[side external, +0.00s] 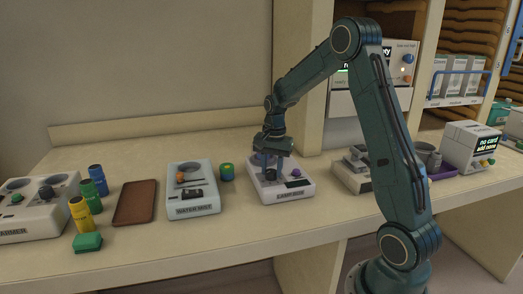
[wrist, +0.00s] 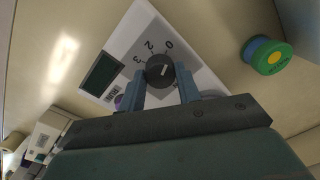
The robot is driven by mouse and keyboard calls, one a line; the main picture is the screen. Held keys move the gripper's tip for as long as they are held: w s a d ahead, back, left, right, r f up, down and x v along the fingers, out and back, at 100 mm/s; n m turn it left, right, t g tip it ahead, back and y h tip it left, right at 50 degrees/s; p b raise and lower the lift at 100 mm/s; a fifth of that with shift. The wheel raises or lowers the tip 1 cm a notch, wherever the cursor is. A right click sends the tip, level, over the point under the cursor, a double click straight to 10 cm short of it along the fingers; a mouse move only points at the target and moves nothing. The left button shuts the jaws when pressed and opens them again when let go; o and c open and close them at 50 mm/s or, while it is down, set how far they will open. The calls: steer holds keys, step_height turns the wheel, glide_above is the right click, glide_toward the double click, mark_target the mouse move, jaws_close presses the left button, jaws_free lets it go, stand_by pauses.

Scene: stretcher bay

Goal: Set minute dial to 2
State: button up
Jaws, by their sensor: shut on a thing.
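The minute dial (wrist: 158,66) is a round black knob with a light pointer mark, on a pale box with a dark screen (wrist: 101,72). The numerals 0, 2 and 3 show around its far side in the wrist view. The mark's exact direction is hard to read, and I cannot tell which numeral it points at. My gripper (wrist: 162,74) is shut on the dial, one blue finger on each side. In the side view my gripper (side external: 270,164) reaches down onto the white box (side external: 283,191), and the dial is mostly hidden by the fingers.
A purple button (side external: 296,172) sits on the same box. A green-and-blue round container (side external: 227,172) stands to its left, beside another white unit (side external: 194,198). A brown tray (side external: 135,202) lies further left. A grey device (side external: 352,176) stands to the right.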

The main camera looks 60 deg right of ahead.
steer(key=shift+n, duration=0.4)
steer(key=n, duration=0.4)
steer(key=shift+n, duration=2.1)
steer(key=o, duration=1)
steer(key=shift+r, duration=0.15)
